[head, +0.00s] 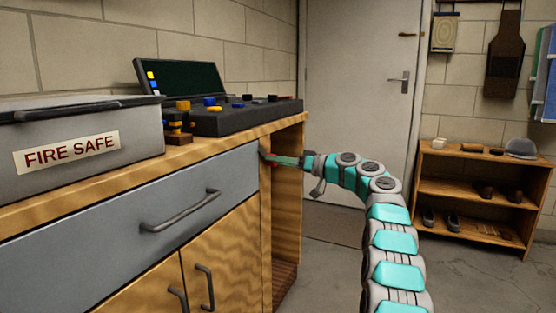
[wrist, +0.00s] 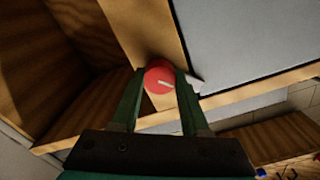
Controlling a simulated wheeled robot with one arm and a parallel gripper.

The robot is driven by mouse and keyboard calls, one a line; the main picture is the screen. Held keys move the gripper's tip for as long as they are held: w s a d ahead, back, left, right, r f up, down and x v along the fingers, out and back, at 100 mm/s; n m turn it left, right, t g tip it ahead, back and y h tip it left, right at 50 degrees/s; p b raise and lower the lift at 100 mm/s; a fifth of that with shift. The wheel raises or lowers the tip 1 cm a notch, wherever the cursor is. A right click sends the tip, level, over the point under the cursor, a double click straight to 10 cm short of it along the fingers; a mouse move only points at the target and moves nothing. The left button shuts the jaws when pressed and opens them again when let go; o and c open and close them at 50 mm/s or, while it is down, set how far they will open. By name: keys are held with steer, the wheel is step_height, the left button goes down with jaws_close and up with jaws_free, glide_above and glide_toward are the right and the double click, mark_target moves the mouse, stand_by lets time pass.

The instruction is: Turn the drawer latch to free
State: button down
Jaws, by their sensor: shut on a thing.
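The drawer latch is a red round knob (wrist: 158,76) with a short pale mark, on the wooden front post beside the drawer. A pale pointed tab (wrist: 195,83) sticks out from behind the right finger toward the grey drawer front (wrist: 235,50). My gripper (wrist: 160,85) has one dark green finger on each side of the knob and is shut on it. In the head view my gripper (head: 274,159) meets the post at the right end of the grey drawer (head: 120,205), which looks closed. The knob is mostly hidden there.
A fire safe (head: 75,145) and a black case with an open lid (head: 235,118) stand on the wooden bench. An open wooden compartment (head: 287,225) lies right of the post. A door (head: 355,90) and small shelf (head: 475,190) stand behind. Floor at right is clear.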

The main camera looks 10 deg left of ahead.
steer(key=m+p, duration=0.6)
steer(key=m, duration=0.2)
steer(key=shift+m, duration=0.4)
steer(key=shift+p, duration=0.3)
steer(key=shift+w, duration=0.1)
steer(key=shift+c, duration=2)
jaws_free()
steer(key=b+v, duration=0.1)
steer(key=v, duration=0.6)
steer(key=shift+d, duration=0.35)
